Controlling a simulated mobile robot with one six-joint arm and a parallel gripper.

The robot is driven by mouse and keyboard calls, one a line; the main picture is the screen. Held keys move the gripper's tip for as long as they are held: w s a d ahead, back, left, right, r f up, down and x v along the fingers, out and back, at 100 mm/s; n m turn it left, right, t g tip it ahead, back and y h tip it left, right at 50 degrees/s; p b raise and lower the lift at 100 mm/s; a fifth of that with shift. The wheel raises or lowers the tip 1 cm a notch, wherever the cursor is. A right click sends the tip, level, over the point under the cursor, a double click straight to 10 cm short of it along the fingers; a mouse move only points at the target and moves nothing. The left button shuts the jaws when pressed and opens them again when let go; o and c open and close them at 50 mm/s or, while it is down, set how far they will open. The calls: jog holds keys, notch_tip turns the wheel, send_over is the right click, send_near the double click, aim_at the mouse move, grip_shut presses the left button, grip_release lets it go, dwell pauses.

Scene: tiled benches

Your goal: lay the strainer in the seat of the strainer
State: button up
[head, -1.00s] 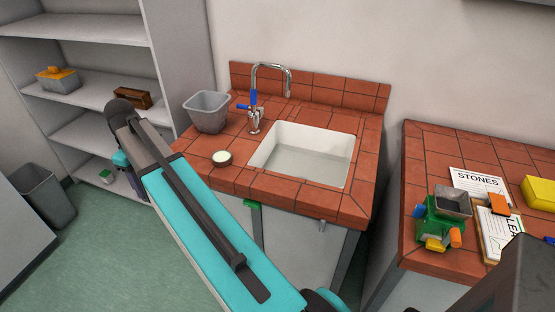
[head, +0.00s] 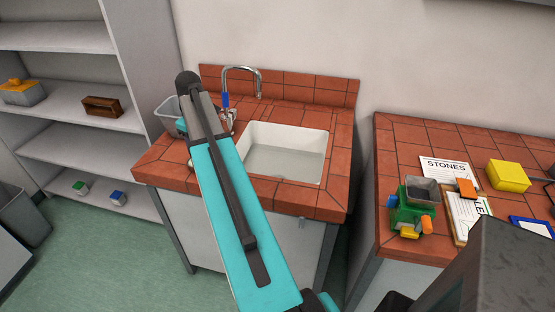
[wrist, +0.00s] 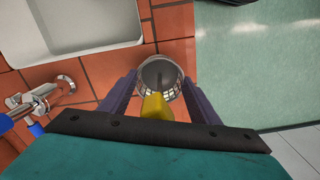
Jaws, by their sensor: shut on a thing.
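My gripper (wrist: 158,92) is shut on the yellow grip (wrist: 155,106) of the strainer in the wrist view. The strainer (wrist: 160,74) has a dark grey round face and is over the red tiled bench near its front edge. A pale, grid-like round rim shows around that face. I cannot tell whether this rim belongs to the strainer or to the seat below it, nor whether they touch. In the head view my arm hides the gripper, the strainer and the bench spot where a pale round piece lay earlier.
The white sink (head: 288,148) and the chrome tap (wrist: 42,98) are beside my gripper. A grey tub (head: 168,112) stands behind my arm. The right bench (head: 400,152) holds a green container (head: 407,213), a yellow block (head: 508,175) and papers. Shelves stand at left.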

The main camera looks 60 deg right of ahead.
jog(key=s+d+f+m, duration=0.2)
jog(key=s+d+f, duration=0.4)
jog(key=s+d, duration=0.3)
jog(key=s+d+f+m, duration=0.1)
jog(key=s+d+f, duration=0.5)
jog(key=s+d, duration=0.3)
jog(key=shift+d+m+b, duration=0.4)
jog(key=shift+d, duration=0.85)
jog(key=shift+s, duration=0.1)
jog(key=shift+f+b, duration=1.4)
jog(key=shift+f, duration=2.15)
jog(key=shift+f, duration=0.55)
jog(key=o, duration=1.1)
